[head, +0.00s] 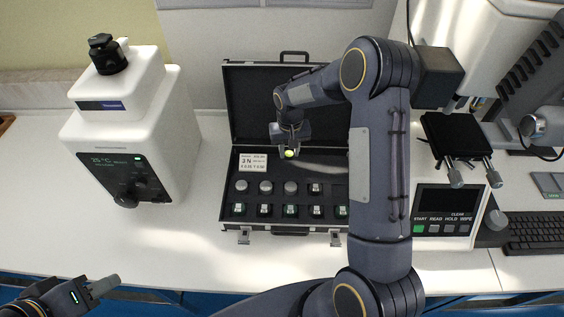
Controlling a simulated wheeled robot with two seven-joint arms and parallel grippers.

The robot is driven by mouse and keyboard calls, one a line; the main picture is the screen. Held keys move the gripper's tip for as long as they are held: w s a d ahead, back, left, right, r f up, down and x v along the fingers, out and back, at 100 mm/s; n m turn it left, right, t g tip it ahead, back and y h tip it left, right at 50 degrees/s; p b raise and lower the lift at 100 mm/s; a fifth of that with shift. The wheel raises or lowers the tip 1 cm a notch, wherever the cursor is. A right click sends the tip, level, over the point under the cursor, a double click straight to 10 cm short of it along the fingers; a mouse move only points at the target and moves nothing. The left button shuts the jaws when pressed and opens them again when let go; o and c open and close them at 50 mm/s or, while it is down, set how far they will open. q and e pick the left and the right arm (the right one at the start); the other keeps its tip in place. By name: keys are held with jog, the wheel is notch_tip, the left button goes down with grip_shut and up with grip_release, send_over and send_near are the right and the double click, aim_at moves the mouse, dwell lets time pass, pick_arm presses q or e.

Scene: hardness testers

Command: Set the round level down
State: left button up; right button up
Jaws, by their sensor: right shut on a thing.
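The round level (289,154) shows as a small yellow-green disc at the tips of my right gripper (290,151). My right gripper is shut on it and points down over the upper middle of the open black case (226,182). I cannot tell whether the level touches the case's insert or hangs just above it. The gripper's fingers hide part of the level. My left gripper (103,287) is at the bottom left, over the table's front edge and away from the case. Its jaw opening cannot be made out.
Inside the case are a white printed card (253,162), several grey round pieces (265,187) and a row of dark blocks (264,210). A white instrument (130,135) stands left, a tester with a button panel (446,212) right. White table (185,250) is clear in front.

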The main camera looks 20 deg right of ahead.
aim_at(282, 166)
jog(key=w+f, duration=0.1)
jog(key=a+f+b, duration=0.1)
jog(key=shift+w+a+f, duration=0.2)
jog(key=shift+w+f, duration=0.15)
jog(key=shift+w+f+b, duration=0.1)
jog(key=shift+f+b, duration=0.65)
jog(key=shift+f, duration=0.85)
jog(key=shift+a, duration=0.1)
jog(key=shift+f, duration=0.15)
jog(key=o, duration=1)
jog(key=shift+c, duration=0.2)
